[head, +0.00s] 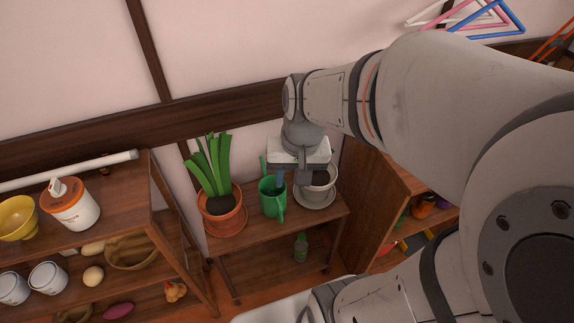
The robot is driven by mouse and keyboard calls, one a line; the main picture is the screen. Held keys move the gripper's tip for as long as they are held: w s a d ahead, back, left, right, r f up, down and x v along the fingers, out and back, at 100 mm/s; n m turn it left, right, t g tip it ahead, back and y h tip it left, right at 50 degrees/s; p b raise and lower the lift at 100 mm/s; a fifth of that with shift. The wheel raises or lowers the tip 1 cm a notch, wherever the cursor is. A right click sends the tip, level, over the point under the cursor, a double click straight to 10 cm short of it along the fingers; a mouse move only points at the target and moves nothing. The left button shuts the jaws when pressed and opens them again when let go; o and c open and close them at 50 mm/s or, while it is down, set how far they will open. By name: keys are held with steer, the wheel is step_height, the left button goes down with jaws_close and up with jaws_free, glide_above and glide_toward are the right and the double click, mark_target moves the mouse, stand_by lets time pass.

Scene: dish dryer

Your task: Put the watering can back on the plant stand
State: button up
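The green watering can (270,204) is upright at the top of the wooden plant stand (262,232), between two plant pots. From this angle I cannot tell whether its base touches the top or hangs just above it. My gripper (284,182) points down at the can's upper right rim, with a finger overlapping the rim in the picture. The fingertips are small and partly hidden, so whether they grip the rim is unclear.
A leafy plant in a terracotta pot (221,214) stands left of the can. A pale pot (317,190) on a saucer is close on the right, partly under my gripper. A green bottle (301,247) stands on the lower shelf. Shelves (158,205) flank the stand; the wall is behind.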

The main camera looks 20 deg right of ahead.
steer(key=s+r+n, duration=0.1)
steer(key=s+r+n+h, duration=0.1)
steer(key=s+n, duration=0.1)
steer(key=shift+a+r+t, duration=0.25)
steer(key=shift+a+t, duration=0.15)
steer(key=p+v, duration=0.5)
steer(key=shift+w+r, duration=0.15)
steer(key=shift+w, duration=0.2)
stand_by(0.4)
